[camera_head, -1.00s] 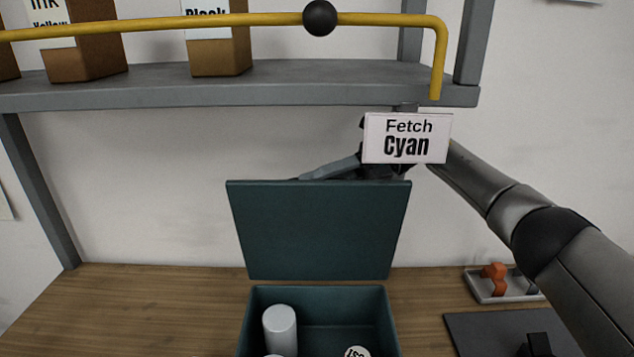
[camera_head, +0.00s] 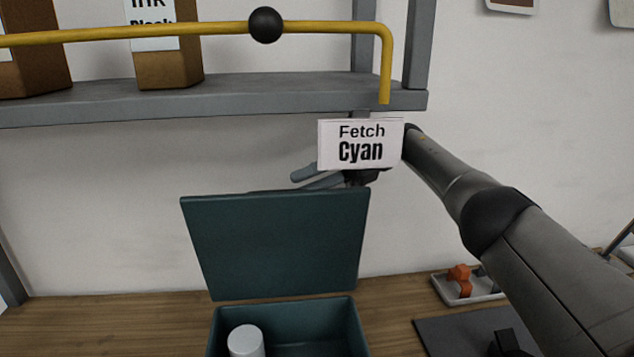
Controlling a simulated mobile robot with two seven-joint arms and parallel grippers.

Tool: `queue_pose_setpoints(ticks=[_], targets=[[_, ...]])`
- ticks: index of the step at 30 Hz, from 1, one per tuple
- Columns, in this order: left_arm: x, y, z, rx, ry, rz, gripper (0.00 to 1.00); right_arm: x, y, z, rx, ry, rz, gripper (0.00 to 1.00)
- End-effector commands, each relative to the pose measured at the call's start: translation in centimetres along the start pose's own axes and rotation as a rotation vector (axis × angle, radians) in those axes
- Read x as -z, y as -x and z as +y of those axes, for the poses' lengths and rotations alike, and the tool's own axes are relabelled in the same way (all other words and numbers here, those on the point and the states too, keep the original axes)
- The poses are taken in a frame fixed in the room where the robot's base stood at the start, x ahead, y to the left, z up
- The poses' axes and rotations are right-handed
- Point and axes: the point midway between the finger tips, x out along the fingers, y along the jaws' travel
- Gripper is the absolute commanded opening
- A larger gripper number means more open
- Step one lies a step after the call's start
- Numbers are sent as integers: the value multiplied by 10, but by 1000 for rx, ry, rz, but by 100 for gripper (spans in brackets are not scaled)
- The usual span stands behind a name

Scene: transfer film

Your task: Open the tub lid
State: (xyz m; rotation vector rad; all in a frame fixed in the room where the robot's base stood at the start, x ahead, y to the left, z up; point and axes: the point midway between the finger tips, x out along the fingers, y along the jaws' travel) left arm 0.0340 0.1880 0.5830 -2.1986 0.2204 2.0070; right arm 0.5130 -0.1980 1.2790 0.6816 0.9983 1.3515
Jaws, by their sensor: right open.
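The dark green tub (camera_head: 340,325) stands on the wooden table at the bottom middle. Its lid (camera_head: 278,245) stands upright at the tub's back edge, so the tub is open. A white cylinder (camera_head: 246,342) shows inside it. My right gripper (camera_head: 305,180) is above and behind the lid's top edge, with its fingers apart and empty. A hanging sign hides part of its wrist. I cannot tell whether a finger touches the lid. My left gripper is out of view.
The white "Fetch Cyan" sign (camera_head: 360,145) hangs below the grey shelf (camera_head: 240,97). A yellow rail (camera_head: 200,29) with a black ball runs in front of the ink boxes (camera_head: 168,68). A small tray (camera_head: 485,290) with an orange item and a dark mat (camera_head: 450,335) lie to the right.

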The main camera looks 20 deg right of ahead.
Motion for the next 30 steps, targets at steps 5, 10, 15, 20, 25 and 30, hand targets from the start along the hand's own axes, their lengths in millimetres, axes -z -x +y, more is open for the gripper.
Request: queue_pose_setpoints(ticks=[5,10,15,20,25,30], targets=[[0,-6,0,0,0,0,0,-1,10,-1,1,1,-2,47],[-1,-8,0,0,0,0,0,0,15,0,-1,1,1,47],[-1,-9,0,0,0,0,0,1,18,1,-2,0,0,47],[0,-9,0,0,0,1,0,1,19,1,-2,0,1,47],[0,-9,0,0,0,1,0,1,19,1,-2,0,1,47],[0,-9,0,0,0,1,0,1,19,1,-2,0,0,47]])
